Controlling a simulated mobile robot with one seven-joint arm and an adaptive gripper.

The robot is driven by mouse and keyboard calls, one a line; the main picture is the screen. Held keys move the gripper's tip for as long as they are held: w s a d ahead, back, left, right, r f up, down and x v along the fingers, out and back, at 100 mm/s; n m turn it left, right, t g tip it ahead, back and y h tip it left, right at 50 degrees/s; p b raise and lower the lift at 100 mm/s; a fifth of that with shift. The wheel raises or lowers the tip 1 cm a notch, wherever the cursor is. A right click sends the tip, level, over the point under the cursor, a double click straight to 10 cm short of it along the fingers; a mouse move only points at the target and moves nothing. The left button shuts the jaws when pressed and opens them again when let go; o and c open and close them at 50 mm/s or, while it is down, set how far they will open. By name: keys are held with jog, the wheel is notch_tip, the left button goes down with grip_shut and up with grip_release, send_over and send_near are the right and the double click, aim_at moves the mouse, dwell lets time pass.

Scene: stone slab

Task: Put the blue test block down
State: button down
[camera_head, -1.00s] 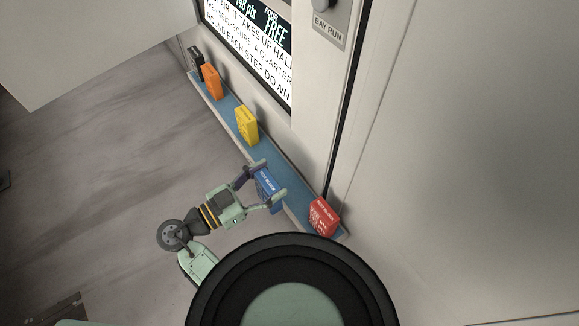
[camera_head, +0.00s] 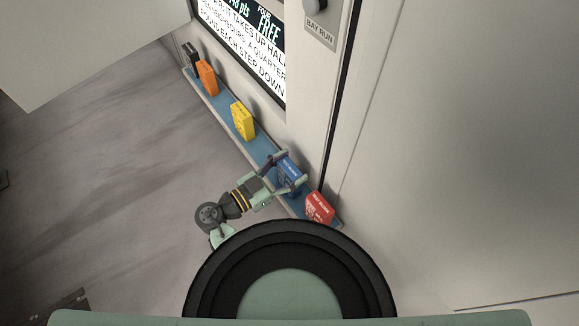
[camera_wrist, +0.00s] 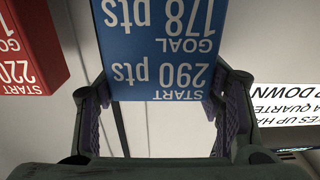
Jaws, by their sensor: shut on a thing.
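The blue test block (camera_head: 289,172) is held between the two fingers of my gripper (camera_head: 290,167). It is over the wall side of the narrow blue-topped shelf (camera_head: 262,149), between the yellow and red blocks and nearer the red. I cannot tell whether its base touches the shelf. In the wrist view the blue block (camera_wrist: 160,50) fills the top centre, with upside-down print "GOAL 178 pts" and "START 290 pts". The gripper fingers (camera_wrist: 160,105) stand on either side of it.
The red block (camera_head: 319,208) stands near the shelf's near end; it also shows in the wrist view (camera_wrist: 25,45). A yellow block (camera_head: 242,120), an orange block (camera_head: 207,77) and a black block (camera_head: 191,56) stand farther along. A wall with a sign (camera_head: 245,50) rises behind.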

jog(key=shift+f, duration=0.15)
jog(key=shift+c, duration=2.2)
grip_release()
